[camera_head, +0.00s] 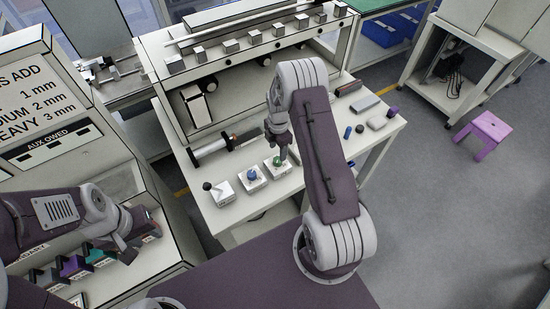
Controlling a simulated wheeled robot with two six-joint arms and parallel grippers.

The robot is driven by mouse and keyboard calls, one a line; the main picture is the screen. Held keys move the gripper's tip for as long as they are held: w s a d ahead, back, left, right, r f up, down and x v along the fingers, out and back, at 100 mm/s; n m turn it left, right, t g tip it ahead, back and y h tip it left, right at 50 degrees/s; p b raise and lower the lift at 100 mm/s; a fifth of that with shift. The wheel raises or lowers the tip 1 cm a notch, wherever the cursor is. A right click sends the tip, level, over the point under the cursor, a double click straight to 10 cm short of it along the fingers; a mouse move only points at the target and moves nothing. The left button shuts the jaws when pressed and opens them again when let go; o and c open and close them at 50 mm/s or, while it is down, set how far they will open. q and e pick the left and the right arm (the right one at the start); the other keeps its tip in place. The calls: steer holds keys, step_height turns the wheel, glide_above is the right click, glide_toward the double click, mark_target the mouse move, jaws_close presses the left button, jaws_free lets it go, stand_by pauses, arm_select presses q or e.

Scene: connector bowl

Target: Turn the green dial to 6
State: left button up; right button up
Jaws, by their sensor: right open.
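The green dial (277,161) sits on a small white block on the white workbench, at the right end of a short row of controls. My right gripper (282,153) points down right at the green dial from above and partly covers it; I cannot tell whether it touches. Its fingers are small in view. The dial's numbers are too small to read. My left gripper (128,250) is at the lower left, over the sloped panel with coloured blocks, far from the dial. Its fingers are not clear.
A blue dial (252,174) and a black-knobbed lever (208,186) stand left of the green dial. Blocks and a blue cylinder (348,132) lie on the bench's right. A shelf with several metal cubes rises behind. A purple stool (484,128) stands on the floor.

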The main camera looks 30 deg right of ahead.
mark_target(277, 160)
step_height(277, 160, down, 6)
steer(key=shift+a+f+p, duration=0.1)
steer(key=shift+f+p, duration=0.05)
steer(key=shift+p, duration=0.6)
steer(key=shift+f, duration=0.4)
jaws_close()
